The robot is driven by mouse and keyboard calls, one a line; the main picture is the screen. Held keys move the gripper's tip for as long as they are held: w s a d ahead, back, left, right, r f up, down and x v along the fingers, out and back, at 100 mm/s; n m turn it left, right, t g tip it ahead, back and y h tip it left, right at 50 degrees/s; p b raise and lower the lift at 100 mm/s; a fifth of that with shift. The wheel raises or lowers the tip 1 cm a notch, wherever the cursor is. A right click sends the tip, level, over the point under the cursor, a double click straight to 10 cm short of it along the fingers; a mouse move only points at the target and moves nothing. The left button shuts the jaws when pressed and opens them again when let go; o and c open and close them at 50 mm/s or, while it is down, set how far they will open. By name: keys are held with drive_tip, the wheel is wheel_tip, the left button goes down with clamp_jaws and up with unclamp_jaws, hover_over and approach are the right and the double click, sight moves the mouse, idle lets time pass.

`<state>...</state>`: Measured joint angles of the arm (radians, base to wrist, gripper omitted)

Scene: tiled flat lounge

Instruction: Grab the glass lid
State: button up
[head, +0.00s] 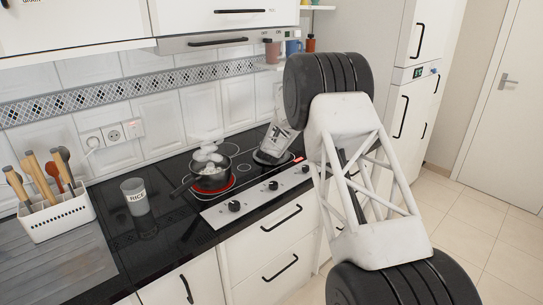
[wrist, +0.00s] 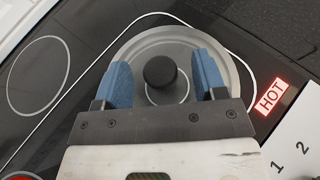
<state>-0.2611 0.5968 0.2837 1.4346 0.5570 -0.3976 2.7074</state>
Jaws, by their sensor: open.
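The glass lid (wrist: 160,42) is round and grey, with a black knob in its middle, and lies on the black cooktop in the wrist view. My gripper (wrist: 160,76) is open above it, with one blue finger on each side of the knob. Gaps show between the knob and both fingers. I cannot tell how far the fingertips are above the lid. In the head view my arm hides much of this area, and the lid is too small there to make out clearly.
A steaming pot (head: 210,176) stands on a glowing red burner, left of my gripper. A red HOT sign (wrist: 271,97) shows beside the lid. A RICE jar (head: 135,196) and a utensil holder (head: 58,211) stand farther left. Control knobs line the cooktop's front.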

drive_tip(key=shift+w+f, duration=0.25)
drive_tip(key=shift+w, duration=0.3)
drive_tip(key=c, duration=1.2)
drive_tip(key=shift+r, duration=0.15)
drive_tip(key=shift+r, duration=0.7)
drive_tip(key=shift+s+d+r, duration=0.1)
drive_tip(key=shift+s+r, duration=0.1)
drive_tip(key=shift+r, duration=0.35)
drive_tip(key=shift+s+r, duration=0.2)
drive_tip(key=shift+r, duration=0.3)
drive_tip(key=shift+s+d+r, duration=0.2)
drive_tip(key=shift+s+d, duration=0.35)
drive_tip(key=shift+s, duration=1.9)
drive_tip(key=shift+s+d+r, duration=0.25)
drive_tip(key=shift+s+d, duration=0.3)
drive_tip(key=shift+s, duration=1.95)
drive_tip(key=shift+s+d+r, duration=0.2)
drive_tip(key=shift+s+d, duration=0.35)
drive_tip(key=shift+s, duration=1.9)
